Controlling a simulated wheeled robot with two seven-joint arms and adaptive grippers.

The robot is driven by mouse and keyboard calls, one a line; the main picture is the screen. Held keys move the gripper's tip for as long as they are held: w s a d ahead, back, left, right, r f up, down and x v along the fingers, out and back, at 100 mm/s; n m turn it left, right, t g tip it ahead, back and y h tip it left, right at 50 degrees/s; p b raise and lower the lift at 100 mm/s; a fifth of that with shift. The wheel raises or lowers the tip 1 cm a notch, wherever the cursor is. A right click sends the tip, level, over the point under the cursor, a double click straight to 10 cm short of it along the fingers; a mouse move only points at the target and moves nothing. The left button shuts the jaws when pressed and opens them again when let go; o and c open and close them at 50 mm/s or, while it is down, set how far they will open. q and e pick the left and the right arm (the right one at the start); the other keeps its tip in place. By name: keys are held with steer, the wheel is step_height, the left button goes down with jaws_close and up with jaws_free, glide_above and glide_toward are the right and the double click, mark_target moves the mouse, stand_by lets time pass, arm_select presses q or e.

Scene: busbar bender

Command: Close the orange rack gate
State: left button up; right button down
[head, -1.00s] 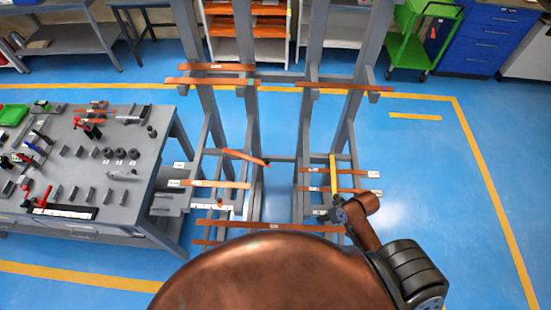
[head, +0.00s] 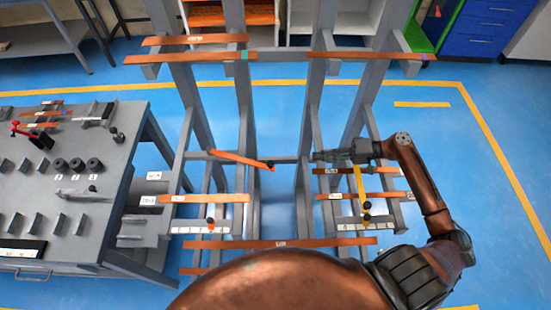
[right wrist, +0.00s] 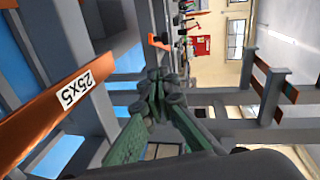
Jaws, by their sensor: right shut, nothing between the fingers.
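The orange gate (head: 242,160) is a bar on the left bay of the grey rack (head: 245,110). It slants down to the right, and a dark knob shows at its right end. My right gripper (head: 318,156) is shut and empty, apart from the gate and to the right of its free end, near the right bay. In the right wrist view its green fingers (right wrist: 157,80) meet at the tips. A small orange piece (right wrist: 157,42) shows beyond them; I cannot tell whether it is the gate. My left gripper is not in view.
A yellow bar (head: 361,190) hangs on the right bay, just below my right gripper. Copper-coloured busbars (head: 205,198) lie on the rack arms. One labelled bar (right wrist: 45,118) is close to the right wrist. A grey worktable (head: 70,205) with tools stands at left.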

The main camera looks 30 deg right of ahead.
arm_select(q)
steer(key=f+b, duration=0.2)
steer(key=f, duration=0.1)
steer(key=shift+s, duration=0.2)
arm_select(e)
steer(key=r+x, duration=0.1)
steer(key=x, duration=1.2)
steer(key=shift+s+a+r+t+y, duration=0.2)
steer(key=shift+t+y, duration=0.1)
steer(key=shift+y, duration=0.1)
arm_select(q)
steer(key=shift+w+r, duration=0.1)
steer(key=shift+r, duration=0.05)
